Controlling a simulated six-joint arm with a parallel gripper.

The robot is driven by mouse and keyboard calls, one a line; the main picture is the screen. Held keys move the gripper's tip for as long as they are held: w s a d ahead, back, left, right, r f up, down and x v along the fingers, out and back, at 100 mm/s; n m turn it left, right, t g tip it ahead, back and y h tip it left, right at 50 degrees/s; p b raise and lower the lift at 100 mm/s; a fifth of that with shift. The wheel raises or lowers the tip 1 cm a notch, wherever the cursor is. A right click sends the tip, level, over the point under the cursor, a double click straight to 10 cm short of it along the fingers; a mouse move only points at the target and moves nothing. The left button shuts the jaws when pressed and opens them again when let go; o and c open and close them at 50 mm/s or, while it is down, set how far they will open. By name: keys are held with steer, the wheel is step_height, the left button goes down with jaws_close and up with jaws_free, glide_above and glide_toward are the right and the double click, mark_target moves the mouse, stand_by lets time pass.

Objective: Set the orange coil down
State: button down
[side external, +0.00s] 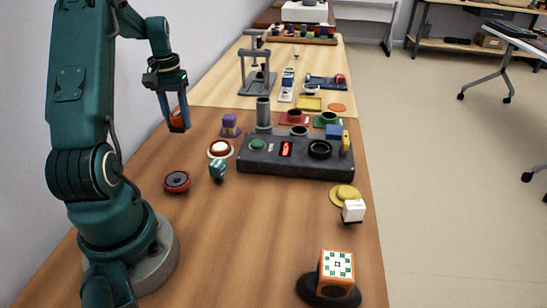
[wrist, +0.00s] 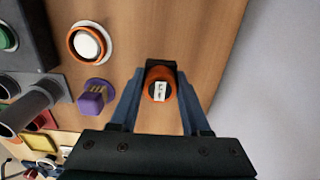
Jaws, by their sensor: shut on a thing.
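My gripper (side external: 178,122) hangs downward over the left side of the wooden table, beyond the grey test box. It is shut on the orange coil (side external: 176,112), which shows partly between the blue fingers. In the wrist view the orange coil (wrist: 153,97) is a ring with a dark middle and a small white label, held between the finger ends of my gripper (wrist: 160,95). Bare wood shows around it. I cannot tell whether its underside touches the table.
A purple block (side external: 230,120), a white button with an orange ring (side external: 220,149) and the dark test box (side external: 290,166) stand to the right. A red-and-black disc (side external: 177,181) and a teal block (side external: 218,170) lie nearer. The wall (wrist: 285,90) is close beyond the table edge.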

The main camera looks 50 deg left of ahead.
mark_target(181, 132)
steer(key=shift+f, duration=2.15)
steer(key=shift+f, duration=0.15)
steer(key=shift+c, duration=1.8)
jaws_free()
